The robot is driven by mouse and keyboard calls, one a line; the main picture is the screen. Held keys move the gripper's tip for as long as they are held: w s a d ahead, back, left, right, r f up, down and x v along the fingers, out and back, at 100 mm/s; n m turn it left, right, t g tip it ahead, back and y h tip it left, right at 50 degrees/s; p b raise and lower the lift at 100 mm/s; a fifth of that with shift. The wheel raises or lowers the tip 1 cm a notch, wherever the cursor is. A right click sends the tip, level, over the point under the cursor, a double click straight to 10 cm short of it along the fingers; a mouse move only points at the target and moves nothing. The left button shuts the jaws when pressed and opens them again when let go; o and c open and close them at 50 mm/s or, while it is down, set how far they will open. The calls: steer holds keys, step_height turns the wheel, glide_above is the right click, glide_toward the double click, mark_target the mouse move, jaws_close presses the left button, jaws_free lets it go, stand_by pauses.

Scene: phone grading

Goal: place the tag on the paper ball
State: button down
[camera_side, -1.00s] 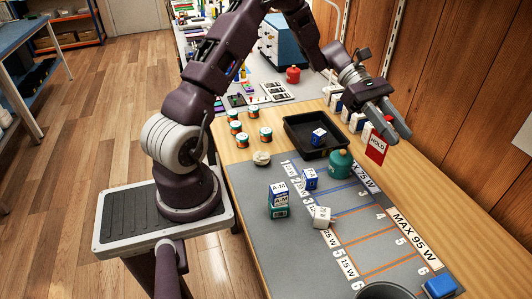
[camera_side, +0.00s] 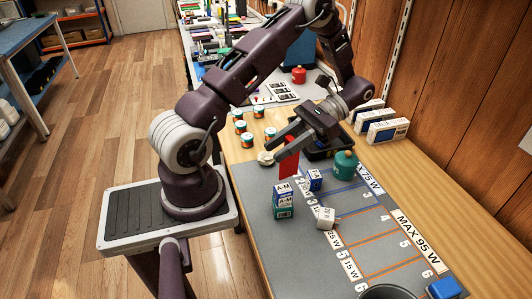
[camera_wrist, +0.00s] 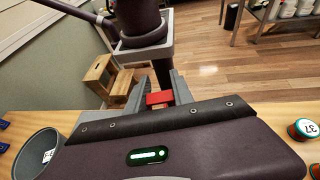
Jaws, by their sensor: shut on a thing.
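The red tag (camera_side: 288,166) hangs upright from my gripper (camera_side: 284,145), which is shut on its upper edge. In the wrist view the red tag (camera_wrist: 160,98) shows edge-on between the two fingers (camera_wrist: 161,92). The ball does not show in the wrist view.
Several small cans (camera_side: 247,141) stand behind the ball. A black tray (camera_side: 326,154) lies partly hidden behind my gripper. Blue-and-white boxes (camera_side: 283,196), a green weight (camera_side: 345,165) and a white cube (camera_side: 326,218) stand on the grey mat (camera_side: 262,250). A grey bin (camera_side: 388,291) is at the front.

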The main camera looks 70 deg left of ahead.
steer(key=w+a+r+m+t+y, duration=0.1)
steer(key=a+r+m+t+y, duration=0.3)
steer(key=a+m+y, duration=0.55)
steer(key=w+a+r+m+t+y, duration=0.1)
steer(key=a+r+m+t+y, duration=0.4)
steer(key=a, duration=0.7)
step_height(320, 180, down, 15)
steer(key=shift+s+d+f+m+g, duration=0.15)
steer(key=shift+s+f+m+g, duration=0.1)
steer(key=shift+m+g, duration=0.2)
steer(key=shift+f, duration=0.1)
steer(key=c, duration=1.1)
jaws_free()
